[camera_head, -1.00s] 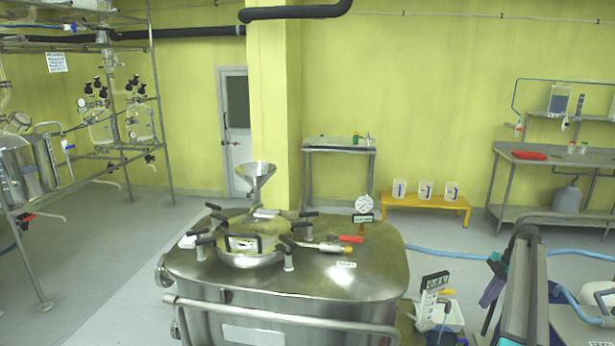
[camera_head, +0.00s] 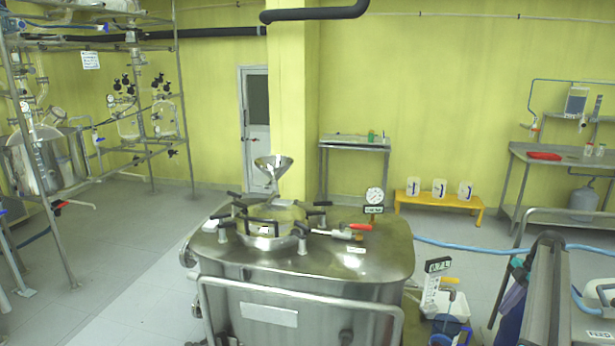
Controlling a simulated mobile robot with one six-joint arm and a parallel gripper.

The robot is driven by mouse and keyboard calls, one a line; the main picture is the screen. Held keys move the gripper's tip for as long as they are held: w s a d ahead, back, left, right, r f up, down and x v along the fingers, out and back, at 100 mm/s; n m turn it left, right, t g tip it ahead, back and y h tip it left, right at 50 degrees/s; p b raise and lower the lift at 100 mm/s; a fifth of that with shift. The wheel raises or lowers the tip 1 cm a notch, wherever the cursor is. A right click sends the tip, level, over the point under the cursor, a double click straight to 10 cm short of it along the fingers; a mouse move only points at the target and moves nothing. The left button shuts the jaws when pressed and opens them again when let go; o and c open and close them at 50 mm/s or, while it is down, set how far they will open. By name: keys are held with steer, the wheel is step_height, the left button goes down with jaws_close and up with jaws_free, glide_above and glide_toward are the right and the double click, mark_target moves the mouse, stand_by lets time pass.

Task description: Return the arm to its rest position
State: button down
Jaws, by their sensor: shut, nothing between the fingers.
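My arm and my gripper do not show in the head view. No finger, wrist or arm link can be made out, so the arm's pose cannot be told from this picture. The nearest large thing is a steel reactor vessel (camera_head: 375,262) low in the middle. It has a clamped round hatch (camera_head: 262,243), a metal funnel (camera_head: 272,168) and a dial gauge (camera_head: 374,196) on top. A red-handled valve (camera_head: 345,233) lies beside the hatch.
A glassware rack (camera_head: 150,150) stands at the left. A steel bench (camera_head: 570,165) and a dark upright machine (camera_head: 545,290) are at the right. A yellow stand (camera_head: 440,199) is by the back wall. Open floor (camera_head: 110,255) lies left of the vessel.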

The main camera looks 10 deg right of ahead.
steer(key=s+a+f+m+g, duration=0.1)
steer(key=s+a+f+m, duration=0.2)
steer(key=a+f, duration=0.7)
steer(key=s+a+f+m+g, duration=0.1)
steer(key=s+a+f+m, duration=0.15)
steer(key=a+f, duration=0.8)
steer(key=s+a+f+m+g, duration=0.1)
steer(key=s+a+f+m, duration=0.35)
steer(key=a, duration=0.85)
steer(key=s+a+f+m+g+h, duration=0.1)
steer(key=s+a+f+m+h, duration=0.1)
steer(key=s+a+f, duration=0.4)
steer(key=s+a+f+m+g+h, duration=0.1)
steer(key=s+a+f+m, duration=0.4)
steer(key=s+a, duration=1)
steer(key=s+f+h, duration=0.1)
steer(key=s+f, duration=0.1)
steer(key=s, duration=0.4)
steer(key=shift+s+a+g, duration=0.2)
steer(key=shift+s+g, duration=0.15)
steer(key=shift+g, duration=0.05)
stand_by(1.5)
